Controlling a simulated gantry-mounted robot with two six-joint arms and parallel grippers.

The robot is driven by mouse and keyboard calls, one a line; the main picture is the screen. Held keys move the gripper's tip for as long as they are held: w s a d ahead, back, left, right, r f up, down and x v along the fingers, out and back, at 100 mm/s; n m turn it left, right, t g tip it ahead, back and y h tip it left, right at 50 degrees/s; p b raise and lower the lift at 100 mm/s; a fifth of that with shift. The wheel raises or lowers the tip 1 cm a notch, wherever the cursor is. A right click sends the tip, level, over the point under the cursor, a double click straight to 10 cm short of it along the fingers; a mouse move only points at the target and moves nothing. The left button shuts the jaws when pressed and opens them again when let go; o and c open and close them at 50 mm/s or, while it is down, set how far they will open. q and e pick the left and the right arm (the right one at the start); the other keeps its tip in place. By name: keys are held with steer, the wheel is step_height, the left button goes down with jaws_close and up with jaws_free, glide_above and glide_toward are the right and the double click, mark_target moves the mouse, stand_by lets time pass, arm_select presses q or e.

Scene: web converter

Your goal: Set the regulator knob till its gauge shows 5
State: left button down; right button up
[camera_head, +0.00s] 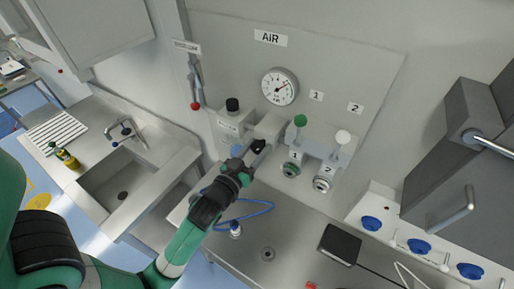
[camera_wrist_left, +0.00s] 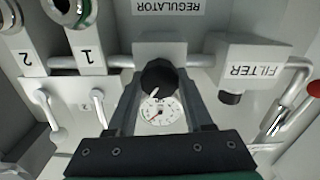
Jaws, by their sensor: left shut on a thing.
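The black regulator knob (camera_wrist_left: 160,77) is between the fingers of my left gripper (camera_wrist_left: 160,88), which is shut on it. The knob has a pale mark on its face. In the head view my left gripper (camera_head: 258,147) reaches up to the regulator block (camera_head: 270,127), and its fingers largely hide the knob. The round white gauge (camera_head: 280,86) is on the panel above the regulator, with its dark needle pointing to the upper right. The gauge (camera_wrist_left: 160,112) also shows between the fingers in the wrist view. Its numbers are too small to read surely. My right gripper is not in view.
The filter block (camera_head: 228,122) with a black cap is left of the regulator. Outlets 1 and 2 are to the right, with a green-topped valve (camera_head: 300,121) and a white-topped valve (camera_head: 343,137). A blue hose (camera_head: 246,215) and a dark box (camera_head: 340,244) lie on the steel counter.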

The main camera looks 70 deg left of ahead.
arm_select(q)
steer(key=shift+c, duration=1.5)
jaws_free()
steer(key=shift+s, duration=0.1)
steer(key=v, duration=1.1)
steer(key=shift+s+d, duration=0.15)
steer(key=shift+s, duration=0.1)
